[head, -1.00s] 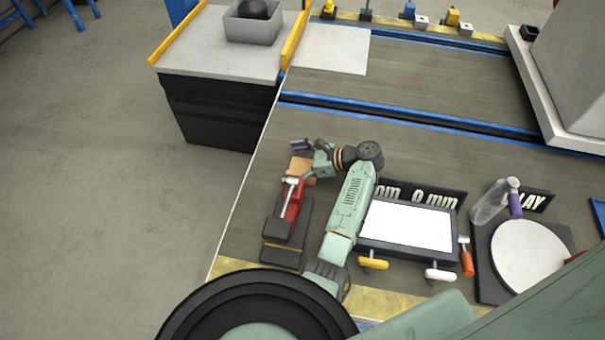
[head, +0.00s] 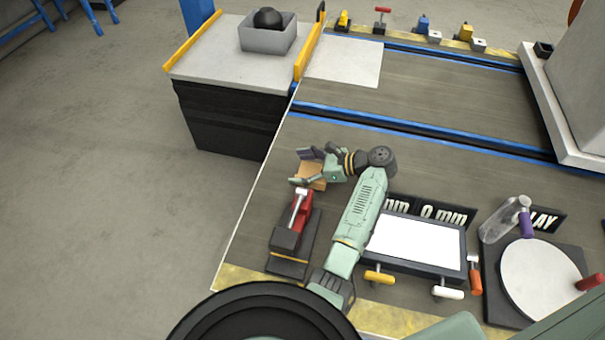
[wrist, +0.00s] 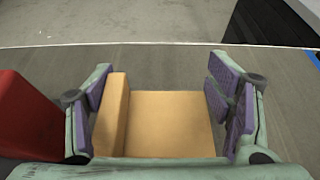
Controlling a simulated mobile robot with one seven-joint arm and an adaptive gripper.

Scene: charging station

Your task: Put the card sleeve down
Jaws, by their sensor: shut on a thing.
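The card sleeve, which I take to be the tan, box-like piece (head: 313,172), is at my gripper (head: 308,167) near the left edge of the bench. In the wrist view the tan piece (wrist: 170,120) has a flat face and a raised strip along its left side. It lies between the purple pads of my gripper (wrist: 160,88); the left pad is against the strip and the right pad is at the right edge. My gripper is shut on it. Its underside is hidden, so I cannot tell whether it touches the bench.
A red clamp on a dark base (head: 291,243) stands close by, its red part (wrist: 25,115) at left in the wrist view. A white-faced panel (head: 416,245) and a round white plate (head: 540,280) are to the right. Bare bench (head: 440,150) lies beyond my arm.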

